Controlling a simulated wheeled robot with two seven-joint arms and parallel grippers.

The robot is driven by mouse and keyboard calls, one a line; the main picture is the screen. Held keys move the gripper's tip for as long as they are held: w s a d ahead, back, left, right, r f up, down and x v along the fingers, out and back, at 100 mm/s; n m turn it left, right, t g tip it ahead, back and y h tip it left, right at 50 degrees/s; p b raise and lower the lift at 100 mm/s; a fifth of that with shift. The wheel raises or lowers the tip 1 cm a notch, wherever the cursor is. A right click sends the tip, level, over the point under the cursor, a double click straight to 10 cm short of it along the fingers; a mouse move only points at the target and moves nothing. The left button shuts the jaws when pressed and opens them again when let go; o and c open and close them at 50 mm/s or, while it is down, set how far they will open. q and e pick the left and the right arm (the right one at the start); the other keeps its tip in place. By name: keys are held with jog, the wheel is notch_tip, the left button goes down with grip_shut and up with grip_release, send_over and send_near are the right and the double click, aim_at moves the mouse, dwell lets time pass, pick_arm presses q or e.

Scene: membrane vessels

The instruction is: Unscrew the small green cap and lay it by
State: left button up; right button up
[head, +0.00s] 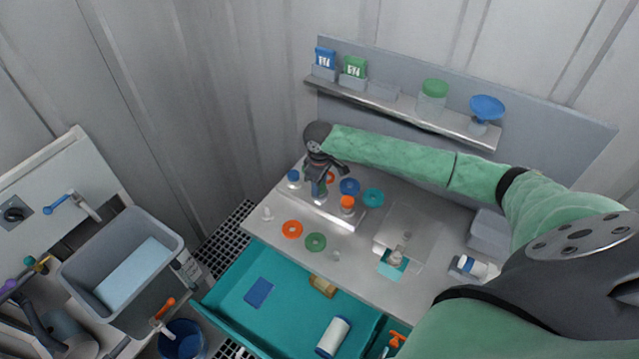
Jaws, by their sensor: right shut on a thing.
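My right arm reaches in from the right in its green sleeve. My right gripper (317,187) points down at the back left of the worktop, over the middle of a small metal stand (338,220). It is shut, apparently on the small green cap, but the fingers hide what is between them. A vessel with a blue cap (293,176) is to the left of the gripper, and one with an orange cap (347,202) is to its right. I cannot tell whether the held thing is still on a vessel. My left gripper is out of view.
Orange (285,229) and green (316,248) rings lie at the worktop's front left. A blue ring (350,180) and a teal ring (380,197) lie behind the stand. A teal mat (391,272) lies mid-worktop. A teal drawer (285,315) is open in front. A shelf (400,110) runs behind.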

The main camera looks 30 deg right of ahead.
jog(key=shift+n, duration=0.4)
jog(key=o, duration=1.1)
jog(key=shift+r, duration=0.15)
